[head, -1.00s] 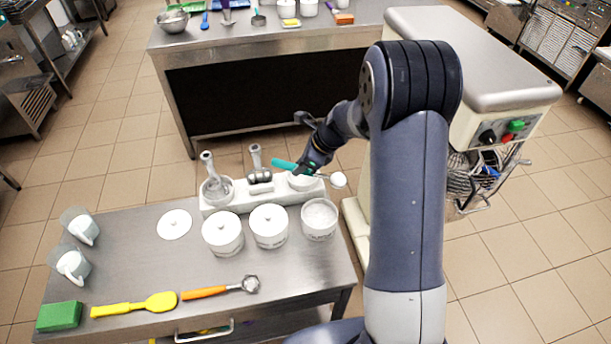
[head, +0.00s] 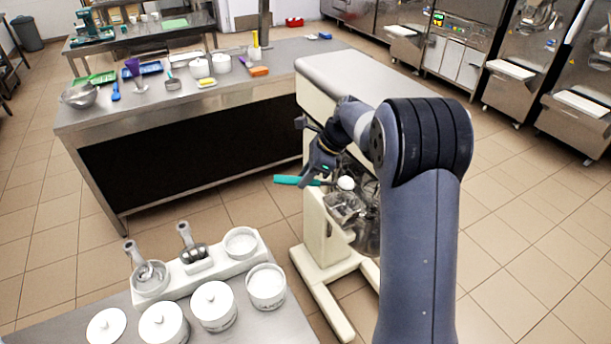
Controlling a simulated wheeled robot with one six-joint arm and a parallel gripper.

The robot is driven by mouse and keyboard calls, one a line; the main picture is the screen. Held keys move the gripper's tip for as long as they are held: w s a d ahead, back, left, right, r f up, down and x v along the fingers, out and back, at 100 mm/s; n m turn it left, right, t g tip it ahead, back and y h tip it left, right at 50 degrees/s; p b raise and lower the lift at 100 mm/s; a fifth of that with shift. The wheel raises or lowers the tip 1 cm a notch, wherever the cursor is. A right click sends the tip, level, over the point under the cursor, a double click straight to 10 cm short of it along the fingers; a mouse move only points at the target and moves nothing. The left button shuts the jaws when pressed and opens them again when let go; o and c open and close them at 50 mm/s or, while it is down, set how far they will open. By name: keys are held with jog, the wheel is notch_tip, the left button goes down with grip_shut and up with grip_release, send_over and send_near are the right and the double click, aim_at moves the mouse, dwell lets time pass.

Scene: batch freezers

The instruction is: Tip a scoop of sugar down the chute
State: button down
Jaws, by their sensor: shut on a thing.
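My gripper (head: 318,172) is shut on the teal-handled scoop (head: 290,180). The handle points left and the bowl of the scoop, on the right, holds a white heap of sugar (head: 346,183). The scoop looks about level. It is in front of the cream mixer (head: 315,215), and its bowl appears just above a grey, open chute-like part (head: 346,208) on the mixer's front. I cannot tell the exact height gap. An open white tub (head: 267,290) of white contents stands on the near table.
A white rack (head: 205,272) with two metal tools and a round cup (head: 240,243) stands along the near table's far edge. A steel counter (head: 190,105) with utensils is behind. Floor shows between the tables.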

jog(key=shift+f, duration=0.9)
jog(key=t, duration=0.2)
jog(key=s+n+t+b, duration=0.1)
jog(key=shift+a+f+t, duration=0.1)
jog(key=shift+f+t, duration=0.15)
jog(key=shift+t, duration=0.05)
jog(key=t+b, duration=0.1)
jog(key=b, duration=0.2)
jog(key=shift+s+b, duration=0.25)
jog(key=shift+b, duration=0.05)
jog(key=t+b, duration=0.2)
jog(key=b, duration=0.5)
jog(key=s+f+n+t+b, duration=0.1)
jog(key=t+b, duration=0.1)
jog(key=b, duration=0.5)
jog(key=n+t+b, duration=0.1)
jog(key=b, duration=0.6)
jog(key=shift+s+a+f+t, duration=0.1)
jog(key=shift+s+f+t, duration=0.15)
jog(key=shift+t, duration=0.15)
jog(key=n+t+b, duration=0.1)
jog(key=b, duration=0.6)
jog(key=f+t+b, duration=0.1)
jog(key=t+b, duration=0.1)
jog(key=b, duration=0.5)
jog(key=shift+s+n+b, duration=0.2)
jog(key=shift+n+b, duration=0.2)
jog(key=shift+r+t+y+b, duration=0.15)
jog(key=shift+t+y+b, duration=0.25)
jog(key=shift+b, duration=0.65)
